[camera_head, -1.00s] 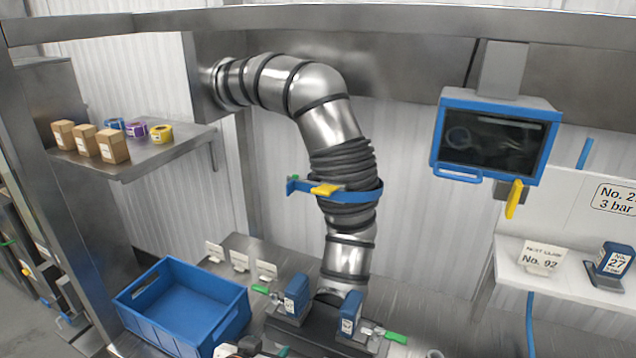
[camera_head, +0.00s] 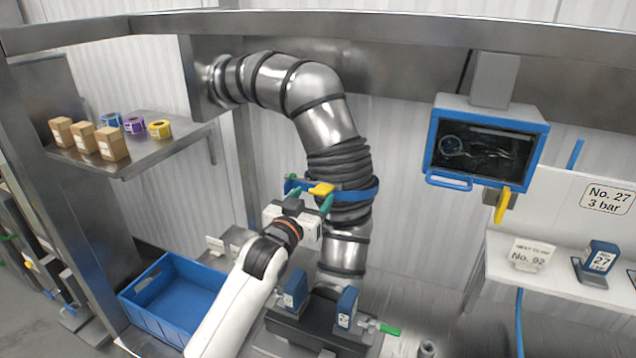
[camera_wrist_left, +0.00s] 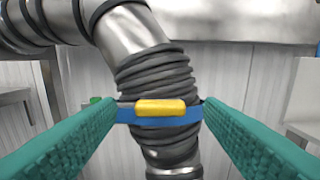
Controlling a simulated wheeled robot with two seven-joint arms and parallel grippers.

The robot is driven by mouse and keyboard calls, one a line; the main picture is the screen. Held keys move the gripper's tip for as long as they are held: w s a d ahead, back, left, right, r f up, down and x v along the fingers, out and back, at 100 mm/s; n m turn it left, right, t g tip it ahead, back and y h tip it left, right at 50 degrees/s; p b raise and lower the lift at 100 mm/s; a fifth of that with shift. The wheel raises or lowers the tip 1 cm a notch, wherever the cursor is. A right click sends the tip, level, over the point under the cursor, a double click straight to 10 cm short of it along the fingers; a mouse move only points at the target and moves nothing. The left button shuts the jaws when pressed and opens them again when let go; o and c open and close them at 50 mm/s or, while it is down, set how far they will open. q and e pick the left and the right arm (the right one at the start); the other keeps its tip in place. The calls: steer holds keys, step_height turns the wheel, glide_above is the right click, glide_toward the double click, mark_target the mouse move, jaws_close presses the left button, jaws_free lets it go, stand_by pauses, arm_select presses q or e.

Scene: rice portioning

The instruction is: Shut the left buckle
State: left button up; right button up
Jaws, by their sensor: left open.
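A blue band (camera_head: 358,194) goes around the dark ribbed sleeve (camera_head: 340,165) of the steel pipe. A yellow buckle piece (camera_head: 321,189) sits on its front, and a blue part sticks out to the left of it. In the left wrist view the yellow piece (camera_wrist_left: 160,107) lies level across the blue band (camera_wrist_left: 126,116). My left gripper (camera_head: 310,199) is open, with its two green fingers pointing at the band. In the wrist view the fingers (camera_wrist_left: 157,101) stand either side of the yellow piece, with nothing held between them. Contact cannot be told. My right gripper is not in view.
The steel pipe (camera_head: 327,121) rises above the band. A blue-framed screen (camera_head: 484,148) with a yellow handle hangs at right. A blue crate (camera_head: 133,311) is at lower left. Blue numbered blocks (camera_head: 346,306) and a green handle (camera_head: 390,330) are below. A shelf (camera_head: 158,150) holds boxes and tape rolls.

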mark_target(316, 194)
arm_select(q)
steer(key=shift+p+x, duration=0.6)
steer(key=shift+x, duration=1.3)
jaws_close()
steer(key=shift+f+b, duration=0.2)
steer(key=shift+b, duration=0.15)
step_height(316, 194, down, 4)
steer(key=t+h+b, duration=0.1)
steer(key=t+b, duration=0.2)
steer(key=b, duration=0.7)
steer(key=t+h+b, duration=0.1)
steer(key=t+b, duration=0.2)
steer(key=b, duration=0.8)
steer(key=shift+r+t, duration=0.1)
steer(key=shift+t, duration=0.2)
